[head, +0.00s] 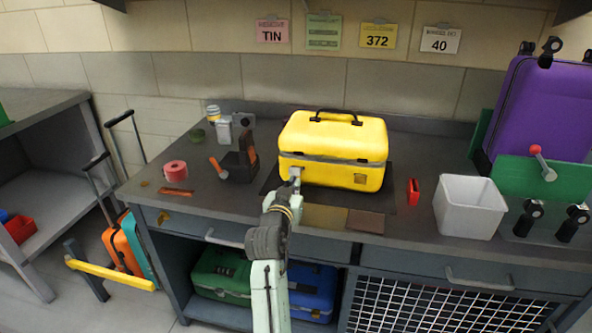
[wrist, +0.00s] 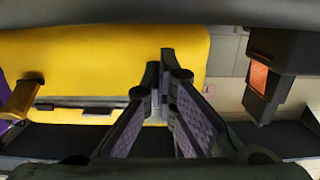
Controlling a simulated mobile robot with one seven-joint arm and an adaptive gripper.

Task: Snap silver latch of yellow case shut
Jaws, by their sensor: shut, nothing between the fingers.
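The yellow case (head: 335,145) stands upright on the bench with its lid down and its black handle on top. It also fills the upper left of the wrist view (wrist: 100,65). My gripper (head: 294,178) is at the left part of the case's front, close to the seam. In the wrist view my gripper (wrist: 163,72) has its fingertips together, with nothing held. The silver latch is mostly hidden by the fingers, so I cannot tell its position or whether they touch it. A brass-coloured latch (wrist: 22,97) is apart from my gripper, on the case's other front side.
A dark block with an orange face (head: 240,163) stands left of the case. A red object (head: 413,191) and a white bin (head: 468,207) are on the right. A purple case (head: 540,105) stands behind a green panel. The bench front has some free room.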

